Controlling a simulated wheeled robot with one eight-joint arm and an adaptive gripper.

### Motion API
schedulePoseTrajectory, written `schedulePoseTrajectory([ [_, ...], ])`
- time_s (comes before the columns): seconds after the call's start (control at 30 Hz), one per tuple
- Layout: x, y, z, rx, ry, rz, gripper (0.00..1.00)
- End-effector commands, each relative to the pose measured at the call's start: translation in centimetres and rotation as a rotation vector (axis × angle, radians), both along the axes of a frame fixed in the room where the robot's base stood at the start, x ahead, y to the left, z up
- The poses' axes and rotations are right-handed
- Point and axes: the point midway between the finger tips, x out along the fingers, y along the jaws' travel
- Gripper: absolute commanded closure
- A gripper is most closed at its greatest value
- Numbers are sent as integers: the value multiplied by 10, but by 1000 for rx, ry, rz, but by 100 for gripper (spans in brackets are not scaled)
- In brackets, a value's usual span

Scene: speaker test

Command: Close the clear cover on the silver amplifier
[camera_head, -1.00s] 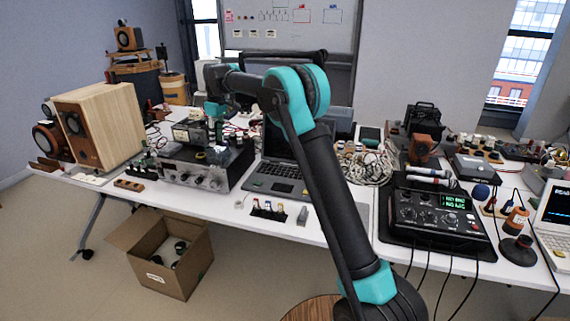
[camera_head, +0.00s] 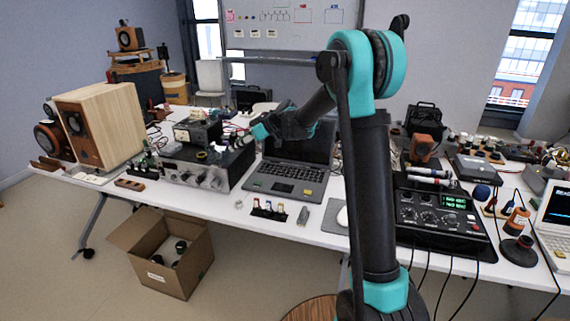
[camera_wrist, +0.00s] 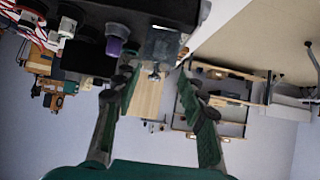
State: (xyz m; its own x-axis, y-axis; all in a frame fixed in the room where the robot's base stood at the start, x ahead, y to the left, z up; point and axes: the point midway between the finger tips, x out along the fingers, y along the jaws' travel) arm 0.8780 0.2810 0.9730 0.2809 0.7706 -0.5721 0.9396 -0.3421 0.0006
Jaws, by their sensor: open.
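The silver amplifier (camera_head: 190,176) sits on the table left of the laptop, its knobbed front toward me and its dark top behind. The clear cover cannot be made out surely in the head view. In the wrist view, a small see-through piece (camera_wrist: 160,45) at a dark body's edge may be it; its angle is unclear. My gripper (camera_head: 248,133) is at the amplifier's right end, near its top. In the wrist view my gripper (camera_wrist: 157,82) has its green fingers apart with nothing between them. The see-through piece appears beyond the fingertips, with no contact visible.
The laptop (camera_head: 290,165) stands open just right of the amplifier, under my forearm. A wooden speaker (camera_head: 105,125) stands at the left. A metered box (camera_head: 197,131) is on or behind the amplifier. A black mixer (camera_head: 438,218) is at the right. A cardboard box (camera_head: 163,250) is on the floor.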

Motion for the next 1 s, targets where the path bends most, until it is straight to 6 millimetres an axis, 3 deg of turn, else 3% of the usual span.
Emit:
schedulePoseTrajectory([
  [0.5,-10,-31,-32,354,-129,-3,58],
  [0.87,-14,-42,-56,572,-207,0,58],
  [1.0,-23,-66,-55,574,-210,-3,58],
])
